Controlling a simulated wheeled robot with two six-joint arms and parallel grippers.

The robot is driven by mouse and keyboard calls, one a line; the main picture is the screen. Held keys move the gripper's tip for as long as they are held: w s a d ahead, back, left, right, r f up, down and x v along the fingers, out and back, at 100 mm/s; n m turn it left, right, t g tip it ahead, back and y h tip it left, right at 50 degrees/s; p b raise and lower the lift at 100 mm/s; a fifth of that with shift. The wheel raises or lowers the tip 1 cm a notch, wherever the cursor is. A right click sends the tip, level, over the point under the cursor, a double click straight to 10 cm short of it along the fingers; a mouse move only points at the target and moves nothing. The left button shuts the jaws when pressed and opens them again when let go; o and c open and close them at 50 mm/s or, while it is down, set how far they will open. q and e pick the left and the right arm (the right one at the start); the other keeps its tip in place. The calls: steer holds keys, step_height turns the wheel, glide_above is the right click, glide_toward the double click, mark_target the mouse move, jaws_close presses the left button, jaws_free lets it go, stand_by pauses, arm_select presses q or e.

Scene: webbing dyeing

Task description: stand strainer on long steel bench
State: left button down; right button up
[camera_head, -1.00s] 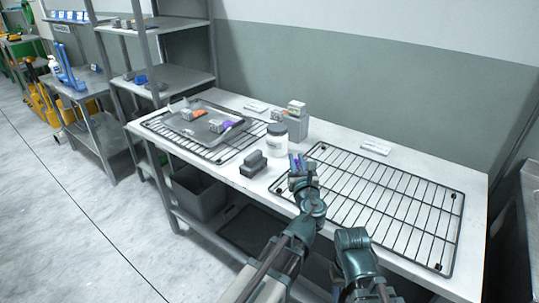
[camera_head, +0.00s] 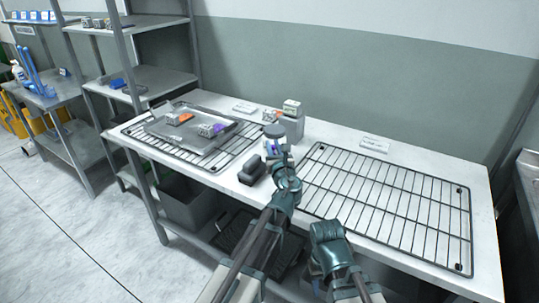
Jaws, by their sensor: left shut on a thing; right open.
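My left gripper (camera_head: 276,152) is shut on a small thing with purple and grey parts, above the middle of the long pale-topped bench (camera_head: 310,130). The gripper hides most of it, so I cannot tell whether it is the strainer. A jar with a grey lid (camera_head: 274,130) is directly behind the gripper, partly covered. My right gripper (camera_head: 317,272) is low at the bench's front edge, open, its fingers mostly hidden by my arm. No other strainer can be made out.
A black wire rack (camera_head: 400,208) covers the bench's right part. A grey tray (camera_head: 190,145) with small blocks lies on another rack at left. A dark grey block (camera_head: 250,173) sits near the front edge. A grey box (camera_head: 292,126) and label cards (camera_head: 374,145) stand behind.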

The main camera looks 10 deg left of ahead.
mark_target(275, 153)
arm_select(q)
steer(key=f+b, duration=0.2)
steer(key=f, duration=0.1)
steer(key=shift+s+d, duration=0.1)
steer(key=shift+d, duration=0.2)
steer(key=shift+a+f, duration=0.1)
steer(key=shift+f, duration=0.05)
steer(key=c, duration=0.8)
jaws_free()
steer(key=shift+o, duration=0.2)
arm_select(e)
step_height(275, 153, down, 3)
steer(key=shift+d+f, duration=0.1)
